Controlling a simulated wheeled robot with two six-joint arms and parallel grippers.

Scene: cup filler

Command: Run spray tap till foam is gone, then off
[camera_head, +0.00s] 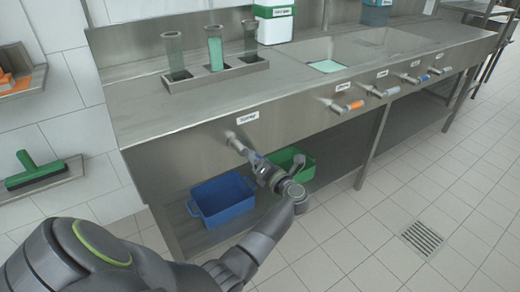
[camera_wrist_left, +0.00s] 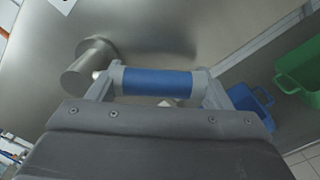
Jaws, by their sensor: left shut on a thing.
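My left gripper (camera_head: 248,155) is at the counter's front panel, below a small label too small to read. In the left wrist view its fingers (camera_wrist_left: 157,84) are shut on a blue tap handle (camera_wrist_left: 150,82), one finger at each end. The handle's round metal stem (camera_wrist_left: 90,68) meets the steel panel; the stem also shows in the head view (camera_head: 230,136). A pale green patch (camera_head: 326,66), perhaps foam, lies in the left sink basin (camera_head: 305,50). I cannot see running water. My right gripper is out of view.
More handles sit along the front: orange (camera_head: 355,105), grey (camera_head: 390,92) and blue (camera_head: 424,78). A tube rack (camera_head: 225,70) stands on the counter (camera_head: 180,105). A blue crate (camera_head: 222,202) and a green crate (camera_head: 305,172) sit below. The floor at right is clear.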

